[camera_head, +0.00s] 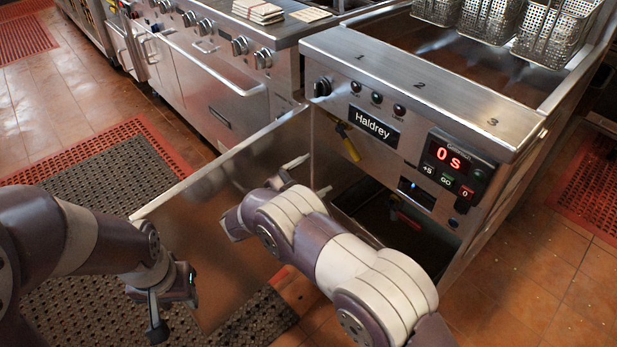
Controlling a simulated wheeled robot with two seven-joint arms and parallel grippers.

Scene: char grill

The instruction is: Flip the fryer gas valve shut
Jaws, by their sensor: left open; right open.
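The fryer (420,85) stands at the right with its cabinet door (225,175) swung open to the left. A yellow lever (348,143), which looks like the gas valve handle, slants down to the right at the top of the cabinet opening, beside the nameplate. My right gripper (307,178) is open in front of the opening, to the lower left of the yellow lever and apart from it in the picture. Its wrist and forearm hide part of the gripper and the lower cabinet. My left gripper (173,308) is open and empty, low at the left, in front of the door.
A red handle (405,216) shows deeper in the cabinet. The fryer front has a knob (322,87) and a timer panel (452,168) reading 0 S. Metal baskets (555,32) hang at the back. A range (205,70) stands left, and mats (100,170) cover the floor.

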